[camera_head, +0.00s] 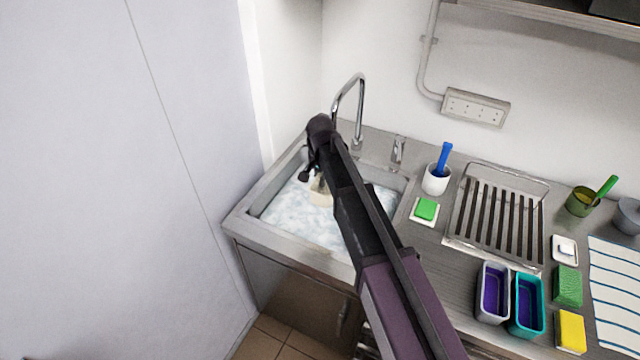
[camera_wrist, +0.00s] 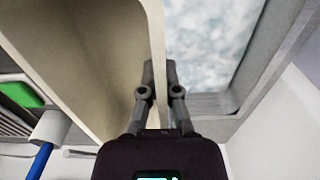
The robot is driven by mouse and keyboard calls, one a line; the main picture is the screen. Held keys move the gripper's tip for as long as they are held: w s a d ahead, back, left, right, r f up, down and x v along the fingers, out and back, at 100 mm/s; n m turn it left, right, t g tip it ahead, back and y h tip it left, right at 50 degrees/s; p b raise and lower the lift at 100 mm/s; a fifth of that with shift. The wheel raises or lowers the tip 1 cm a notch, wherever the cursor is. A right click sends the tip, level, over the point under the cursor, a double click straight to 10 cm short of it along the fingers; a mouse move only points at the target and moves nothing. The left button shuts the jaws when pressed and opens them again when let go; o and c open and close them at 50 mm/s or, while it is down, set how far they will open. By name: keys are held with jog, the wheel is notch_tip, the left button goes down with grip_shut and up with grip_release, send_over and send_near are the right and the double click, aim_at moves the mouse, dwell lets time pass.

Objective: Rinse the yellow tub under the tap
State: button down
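The yellow tub (camera_head: 320,192), pale cream in colour, is over the sink (camera_head: 285,240), mostly hidden behind my arm in the head view. In the wrist view the tub (camera_wrist: 75,40) fills the upper left, with its wall running between my fingers. My gripper (camera_wrist: 159,68) is closed on that wall, one finger on each side. In the head view my gripper (camera_head: 311,174) is at the tub, below and in front of the curved tap (camera_head: 361,95). The spout's end is hidden behind my wrist, and no running water shows.
Foamy water fills the sink. To its right are a green sponge (camera_head: 426,209) on a dish, a white cup with a blue brush (camera_head: 436,180), and a drying rack (camera_head: 495,212). Grey (camera_head: 493,292) and teal (camera_head: 527,305) tubs stand in front. A wall closes the left side.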

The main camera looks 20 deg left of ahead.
aim_at(328, 191)
jog(key=shift+w+a+f+b, duration=0.25)
jog(key=shift+w+a, duration=0.6)
jog(key=shift+w, duration=0.05)
jog(key=shift+w+a+f+b, duration=0.2)
jog(key=shift+w+a, duration=0.65)
jog(key=shift+w+d, duration=0.45)
jog(key=shift+s+d, duration=0.1)
dwell(0.4)
jog(key=shift+s+d, duration=2.7)
jog(key=shift+s, duration=0.05)
jog(key=s+d+r+p, duration=0.3)
jog(key=r+p, duration=0.1)
jog(key=shift+s+d, duration=0.25)
jog(key=shift+s, duration=0.05)
dwell(0.8)
